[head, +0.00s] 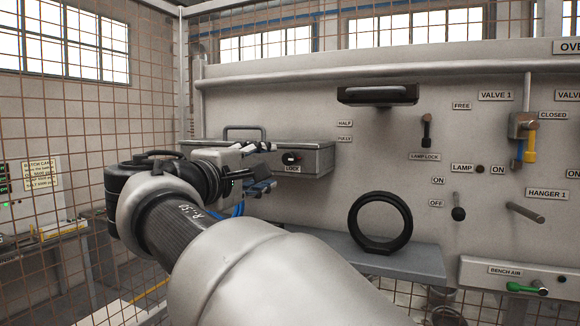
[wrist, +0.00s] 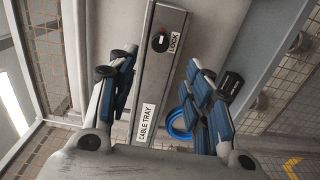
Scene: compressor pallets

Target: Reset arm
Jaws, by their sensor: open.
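My gripper (head: 262,168) is at the end of my arm, left of centre in the head view, in front of the cable tray box (head: 313,160). In the wrist view my gripper (wrist: 163,95) has its two blue-padded fingers spread wide, with nothing held between them. The cable tray box (wrist: 155,70) shows between and beyond the fingers, with a LOCK knob and a CABLE TRAY label. Whether a finger touches the box cannot be told. My arm hides part of the box's front in the head view.
A black ring (head: 381,222) stands on a grey shelf (head: 400,256) right of my arm. The panel carries a black handle (head: 377,95), a lamp lock lever (head: 426,130), a valve (head: 522,130) and a hanger peg (head: 525,212). A blue cable coil (wrist: 181,124) lies by the box. Mesh fencing (head: 150,90) stands at left.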

